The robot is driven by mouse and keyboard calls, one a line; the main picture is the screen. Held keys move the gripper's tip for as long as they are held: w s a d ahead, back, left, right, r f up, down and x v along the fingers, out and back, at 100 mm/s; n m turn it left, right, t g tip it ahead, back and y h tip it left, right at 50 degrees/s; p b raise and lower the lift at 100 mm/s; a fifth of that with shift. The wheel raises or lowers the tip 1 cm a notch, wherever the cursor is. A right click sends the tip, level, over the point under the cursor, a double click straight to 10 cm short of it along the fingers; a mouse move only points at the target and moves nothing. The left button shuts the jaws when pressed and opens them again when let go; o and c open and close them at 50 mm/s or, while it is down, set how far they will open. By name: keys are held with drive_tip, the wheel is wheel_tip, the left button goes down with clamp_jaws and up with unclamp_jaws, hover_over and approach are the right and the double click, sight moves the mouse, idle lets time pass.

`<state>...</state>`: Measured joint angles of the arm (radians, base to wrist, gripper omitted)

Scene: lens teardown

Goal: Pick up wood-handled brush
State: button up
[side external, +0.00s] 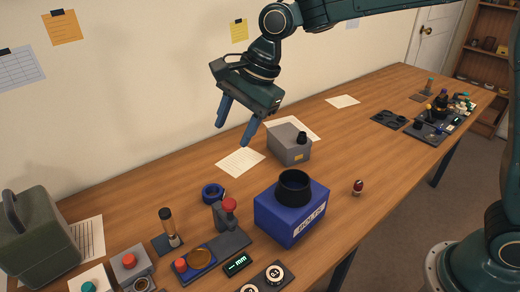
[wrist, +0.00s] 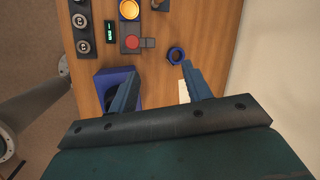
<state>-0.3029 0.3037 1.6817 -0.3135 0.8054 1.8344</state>
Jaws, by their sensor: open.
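An upright tan-and-black piece (side external: 168,226) on a small dark base looks like the wood-handled brush; it stands at the front left of the bench in the side view. A similar tan-topped upright piece (side external: 429,86) stands at the far right end, too small to tell apart surely. My gripper (side external: 231,134) is open and empty, well above the bench, its blue fingers pointing down, up and to the right of the nearer brush-like piece. In the wrist view my gripper (wrist: 159,72) is spread with nothing between its fingertips. I cannot make out the brush there.
A blue box with a black ring (side external: 291,222), a grey box (side external: 289,145), a blue ring (side external: 213,193) and a red-knobbed post (side external: 228,216) stand on the bench. A green case (side external: 40,235) is at the left. The right middle is fairly clear.

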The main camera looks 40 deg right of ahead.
sight(166, 227)
drive_tip(key=w+a+f+m+g, duration=0.1)
drive_tip(key=w+a+f+m, duration=0.2)
drive_tip(key=a+f, duration=0.4)
drive_tip(key=w+a+f+m+y, duration=0.1)
drive_tip(key=w+a+f+m, duration=0.1)
drive_tip(key=a+f, duration=0.6)
drive_tip(key=shift+w+f+m+g, duration=0.4)
drive_tip(key=shift+f+m, duration=0.1)
drive_tip(key=shift+f, duration=1.6)
drive_tip(key=shift+x, duration=2.55)
drive_tip(key=c, duration=1.1)
